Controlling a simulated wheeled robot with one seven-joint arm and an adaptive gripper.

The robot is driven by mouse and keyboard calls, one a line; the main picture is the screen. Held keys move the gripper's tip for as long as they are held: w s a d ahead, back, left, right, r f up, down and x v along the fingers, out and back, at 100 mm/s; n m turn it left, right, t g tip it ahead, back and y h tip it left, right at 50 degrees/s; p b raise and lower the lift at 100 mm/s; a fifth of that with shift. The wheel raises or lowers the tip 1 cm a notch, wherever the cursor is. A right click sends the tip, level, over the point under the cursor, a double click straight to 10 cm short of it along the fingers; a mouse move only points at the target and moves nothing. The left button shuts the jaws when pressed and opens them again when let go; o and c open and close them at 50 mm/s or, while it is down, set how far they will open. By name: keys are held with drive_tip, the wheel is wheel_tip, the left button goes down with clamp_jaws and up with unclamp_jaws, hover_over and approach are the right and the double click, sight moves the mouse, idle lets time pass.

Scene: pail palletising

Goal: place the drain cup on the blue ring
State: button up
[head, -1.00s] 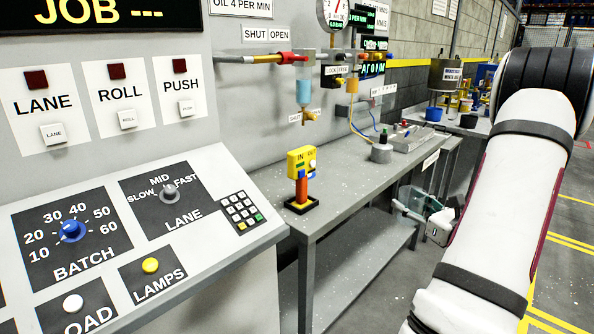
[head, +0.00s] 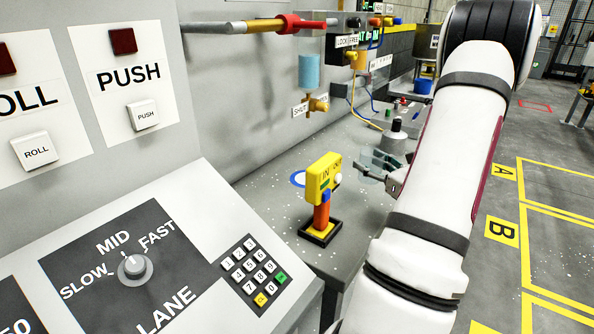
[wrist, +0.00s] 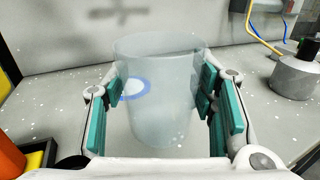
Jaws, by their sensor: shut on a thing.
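The drain cup (wrist: 165,100) is a clear, frosted cup held upright between the teal pads of my gripper (wrist: 165,108) in the wrist view. In the head view my gripper (head: 383,170) is shut on the cup, which is faint there, to the right of the yellow device. The blue ring (head: 298,179) is a blue circle with a white middle on the grey bench, partly hidden by the yellow device. In the wrist view the blue ring (wrist: 133,90) shows beyond the cup, partly seen through its left side. The cup is not over the ring.
A yellow device on an orange post (head: 322,188) stands at the bench front, left of my gripper. A grey cylinder (wrist: 296,76) stands at the right. A tap (head: 317,104) under a blue-filled vessel hangs above the bench's back.

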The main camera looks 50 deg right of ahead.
drive_tip(key=w, duration=0.6)
drive_tip(key=w+a, duration=0.1)
drive_tip(key=w, duration=1.3)
drive_tip(key=shift+a, duration=0.3)
drive_tip(key=shift+c, duration=0.2)
wheel_tip(320, 180, down, 3)
drive_tip(key=shift+s+d+r+b, duration=0.1)
drive_tip(key=shift+d+r+b, duration=0.1)
drive_tip(key=shift+b, duration=0.15)
drive_tip(key=shift+a+f, duration=0.15)
drive_tip(key=shift+f, duration=1.85)
drive_tip(key=shift+w+f, duration=0.15)
drive_tip(key=shift+w, duration=0.05)
drive_tip(key=shift+f+b, duration=0.2)
drive_tip(key=shift+b, duration=0.1)
drive_tip(key=o, duration=1.1)
drive_tip(key=shift+o, duration=0.5)
drive_tip(key=shift+r, duration=0.15)
